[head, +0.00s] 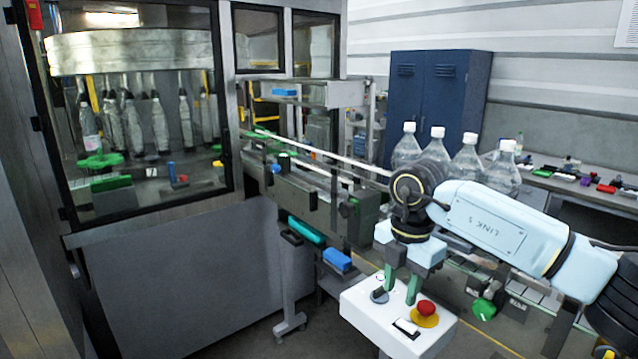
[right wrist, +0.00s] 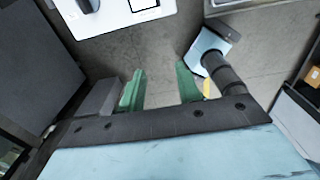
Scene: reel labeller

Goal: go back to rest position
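My right gripper (head: 400,290) comes in from the right on its pale blue arm and points down. It is just over or behind the white control box (head: 366,312); I cannot tell the exact gap. Its two green fingers are apart with nothing between them. In the right wrist view the open fingers (right wrist: 160,85) show bare floor between them, and the control box (right wrist: 112,22) lies beyond them at the top. The box bears a red button on a yellow base (head: 426,308), a dark knob (head: 379,295) and a rocker switch (head: 406,327). My left gripper is not in view.
A glazed machine cabinet (head: 180,270) fills the left. A conveyor (head: 320,195) runs from it towards the right, behind my right arm, with large clear bottles (head: 467,160) on it. A blue locker (head: 435,95) stands at the back. Grey floor shows in front of the cabinet.

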